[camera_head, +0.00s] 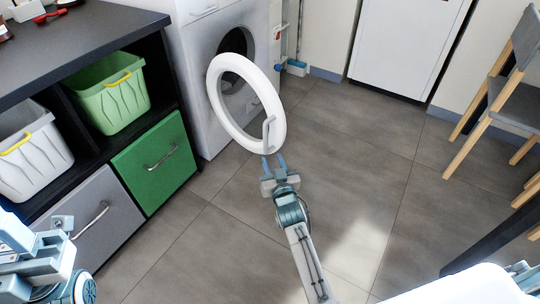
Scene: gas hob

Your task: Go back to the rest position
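My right gripper (273,163) reaches out over the floor from the bottom of the view. Its two blue fingertips are apart with nothing between them. They are just below the handle (269,134) on the round white door (222,112) of the washing machine (200,60). I cannot tell whether they touch the handle. The door stands swung open. My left arm shows in the bottom left corner, folded close to the camera; its gripper (50,240) is partly cut off and its fingers are unclear.
A dark counter (80,38) at the left holds a green basket (112,100), a white basket (32,155), a green drawer (155,165) and a grey drawer (95,225). Wooden chairs (490,95) stand at the right. The tiled floor (350,170) between is clear.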

